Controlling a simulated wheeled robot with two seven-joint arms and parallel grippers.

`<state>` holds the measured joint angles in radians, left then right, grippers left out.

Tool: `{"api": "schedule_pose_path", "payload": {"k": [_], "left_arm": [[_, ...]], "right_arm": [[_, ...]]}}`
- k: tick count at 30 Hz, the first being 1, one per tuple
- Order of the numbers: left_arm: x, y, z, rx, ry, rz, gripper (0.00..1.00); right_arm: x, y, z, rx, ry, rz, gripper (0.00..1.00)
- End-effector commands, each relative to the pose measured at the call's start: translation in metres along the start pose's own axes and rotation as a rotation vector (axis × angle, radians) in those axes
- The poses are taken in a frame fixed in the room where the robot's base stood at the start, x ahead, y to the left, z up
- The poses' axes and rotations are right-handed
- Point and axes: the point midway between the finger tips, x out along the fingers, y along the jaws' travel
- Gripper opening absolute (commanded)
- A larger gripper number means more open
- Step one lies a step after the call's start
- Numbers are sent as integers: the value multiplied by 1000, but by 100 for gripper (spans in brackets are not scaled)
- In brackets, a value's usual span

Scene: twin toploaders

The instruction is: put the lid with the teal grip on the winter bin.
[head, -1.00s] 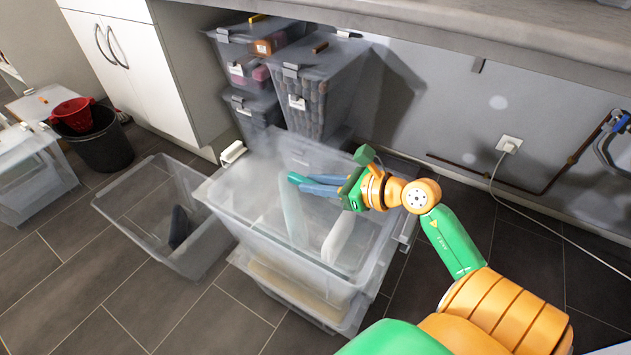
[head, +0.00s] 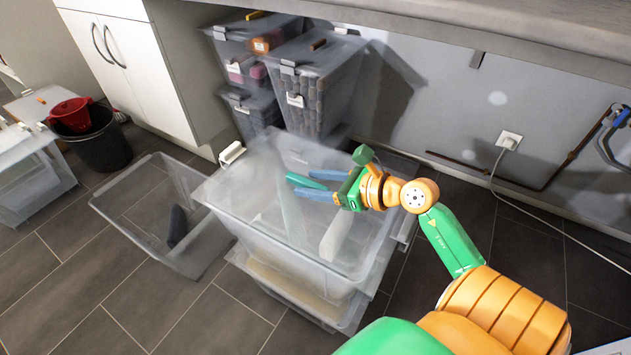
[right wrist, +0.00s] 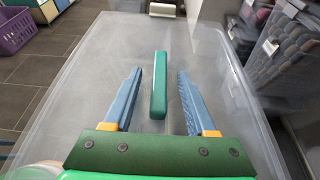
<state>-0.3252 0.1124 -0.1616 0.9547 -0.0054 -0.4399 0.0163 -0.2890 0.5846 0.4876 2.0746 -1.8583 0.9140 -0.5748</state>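The clear lid (head: 235,190) with the teal grip (head: 306,181) lies over the top of a large translucent bin (head: 275,245) in the middle of the head view. I cannot read a name on this bin, nor tell whether the lid is fully seated. My right gripper (head: 303,183) is open at the lid, its blue fingers on either side of the teal grip. In the right wrist view the grip (right wrist: 159,85) stands between the spread fingers (right wrist: 160,72), with a gap on each side. My left gripper is out of view.
Another bin (head: 290,295) is under the lidded one. An open clear bin (head: 150,225) with a dark item inside stands on the floor to the left. Lidded bins (head: 318,100) are stacked behind, under the counter (head: 480,45). A black bucket (head: 105,150) stands far left.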

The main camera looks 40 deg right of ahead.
Motion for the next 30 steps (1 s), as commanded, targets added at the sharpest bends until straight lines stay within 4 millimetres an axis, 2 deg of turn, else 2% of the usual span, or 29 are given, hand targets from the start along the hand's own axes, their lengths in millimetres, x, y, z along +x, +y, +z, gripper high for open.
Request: {"api": "schedule_pose_path", "payload": {"k": [5, 11, 15, 19, 23, 30], "left_arm": [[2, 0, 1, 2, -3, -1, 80], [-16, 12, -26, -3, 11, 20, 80], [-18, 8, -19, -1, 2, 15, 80], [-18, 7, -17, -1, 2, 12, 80], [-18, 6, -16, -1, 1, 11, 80], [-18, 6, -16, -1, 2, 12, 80]], "right_arm": [[1, 0, -3, 0, 1, 0, 57], [1, 0, -2, 0, 1, 0, 57], [-40, -1, -2, 5, 1, -2, 57], [-64, -1, -2, 6, -3, 0, 57], [-74, -1, -1, 3, -5, 0, 57], [-74, -1, -1, 2, -6, 1, 57]]}}
